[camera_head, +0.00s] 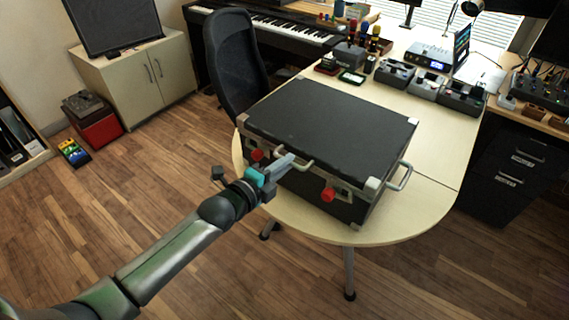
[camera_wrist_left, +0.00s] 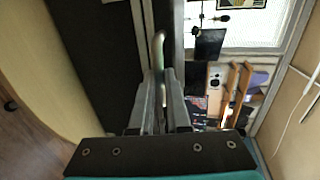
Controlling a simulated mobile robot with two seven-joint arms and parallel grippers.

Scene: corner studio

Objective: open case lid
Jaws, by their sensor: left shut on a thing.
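A black case (camera_head: 330,118) with silver corners lies on the table, and its lid looks closed. Two red latches show on its front side, one at the left (camera_head: 257,155) and one at the right (camera_head: 328,194). My left gripper (camera_head: 285,164) reaches the front of the case between the latches. It is shut on a pale metal handle (camera_head: 301,166) at the lid's front edge. In the left wrist view the handle (camera_wrist_left: 158,48) runs between the two fingers (camera_wrist_left: 158,105). My right gripper is out of view.
The wooden table (camera_head: 420,215) has a bare strip in front of the case. Another metal handle (camera_head: 402,177) sticks out from the case's right side. Small devices (camera_head: 425,85) stand on the far part of the table. An office chair (camera_head: 235,65) stands behind left.

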